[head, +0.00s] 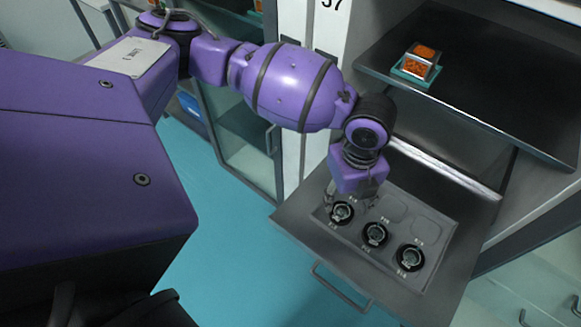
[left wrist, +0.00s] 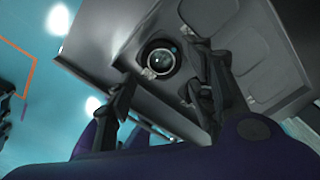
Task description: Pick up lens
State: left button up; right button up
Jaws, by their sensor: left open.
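Three round black-rimmed lenses sit in recesses of a grey tray (head: 440,222) in the pulled-out drawer: a left lens (head: 341,213), a middle lens (head: 375,234) and a right lens (head: 410,257). My left gripper (head: 350,203) is low over the tray, at the left lens. In the left wrist view that lens (left wrist: 159,59) lies beyond the fingertips, roughly between the two fingers of the open left gripper (left wrist: 160,80). Nothing is held in it. Whether a finger touches the lens cannot be told. My right gripper is not in view.
The tray's back row has empty recesses (head: 393,207). The drawer handle (head: 340,290) hangs at the front. A dark shelf (head: 480,75) above right carries a small box with orange contents (head: 421,61). A glass-doored cabinet (head: 245,140) stands left; blue floor lies in front.

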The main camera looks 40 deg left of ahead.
aim_at(340, 212)
pick_arm(q)
jog(key=f, duration=0.5)
jog(key=shift+s, duration=0.2)
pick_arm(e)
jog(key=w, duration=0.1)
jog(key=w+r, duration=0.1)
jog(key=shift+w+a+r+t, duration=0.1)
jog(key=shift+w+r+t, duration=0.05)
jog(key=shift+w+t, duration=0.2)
pick_arm(q)
jog(key=shift+c, duration=0.5)
jog(key=c, duration=0.6)
jog(key=shift+w+r, duration=0.1)
jog(key=shift+r, duration=0.05)
jog(key=shift+c, duration=1)
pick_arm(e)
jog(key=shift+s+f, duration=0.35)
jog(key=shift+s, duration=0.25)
